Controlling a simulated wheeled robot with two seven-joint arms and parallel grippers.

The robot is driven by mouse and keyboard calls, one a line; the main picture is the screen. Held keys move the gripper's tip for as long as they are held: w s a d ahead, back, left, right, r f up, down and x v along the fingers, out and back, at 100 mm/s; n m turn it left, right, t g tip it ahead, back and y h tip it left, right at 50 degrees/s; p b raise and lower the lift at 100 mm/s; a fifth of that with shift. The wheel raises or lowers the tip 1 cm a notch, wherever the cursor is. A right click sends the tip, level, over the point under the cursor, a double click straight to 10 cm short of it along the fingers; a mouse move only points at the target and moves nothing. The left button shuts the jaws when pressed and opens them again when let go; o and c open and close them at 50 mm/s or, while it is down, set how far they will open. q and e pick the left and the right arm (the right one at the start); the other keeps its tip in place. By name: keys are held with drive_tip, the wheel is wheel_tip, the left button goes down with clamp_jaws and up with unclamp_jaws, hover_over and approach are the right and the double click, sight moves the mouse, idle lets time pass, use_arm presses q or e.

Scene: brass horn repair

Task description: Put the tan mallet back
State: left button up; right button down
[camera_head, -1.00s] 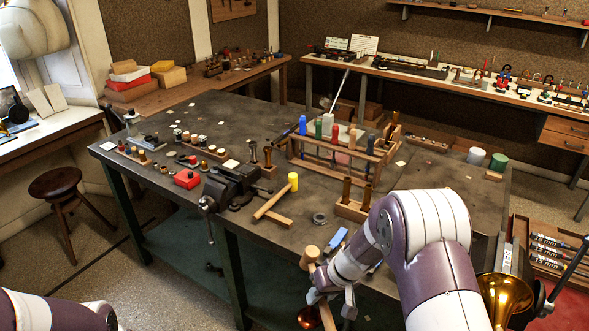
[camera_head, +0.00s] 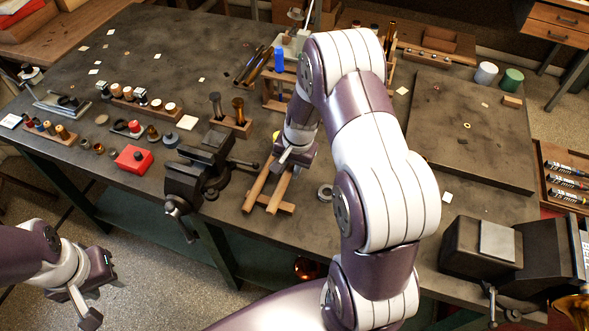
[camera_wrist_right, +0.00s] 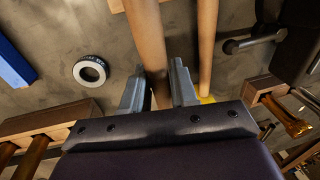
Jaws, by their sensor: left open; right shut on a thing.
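The tan mallet's wooden handle (camera_head: 280,188) extends from under my right gripper (camera_head: 291,163) toward the table's front edge. In the right wrist view my right gripper (camera_wrist_right: 159,72) is shut around this handle (camera_wrist_right: 147,35). The mallet's head is hidden. A second handle (camera_head: 256,187) lies beside it, belonging to the yellow-headed mallet (camera_wrist_right: 207,35). Both handles reach a low wooden rest (camera_head: 249,206); whether the tan mallet bears on it I cannot tell. My left gripper (camera_head: 102,300) is open and empty, off the table at lower left.
A dark vise (camera_head: 197,174) stands left of the mallets, and a metal ring (camera_head: 325,192) lies to their right. A wooden tool rack (camera_head: 273,91) stands behind my right arm. The dark board (camera_head: 475,125) at right has free room.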

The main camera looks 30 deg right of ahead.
sight(290, 184)
drive_tip(key=f, duration=0.1)
drive_tip(key=d+f, duration=0.1)
drive_tip(key=shift+w+f, duration=0.35)
drive_tip(key=shift+w, duration=0.05)
wheel_tip(290, 184, down, 3)
drive_tip(key=shift+r, duration=0.15)
drive_tip(key=shift+s+a, duration=0.1)
drive_tip(key=shift+a, duration=0.05)
use_arm(q)
drive_tip(key=shift+w+d+r, duration=0.1)
drive_tip(key=shift+w+d, duration=0.15)
drive_tip(key=shift+d, duration=0.2)
use_arm(e)
drive_tip(key=c, duration=0.9)
unclamp_jaws()
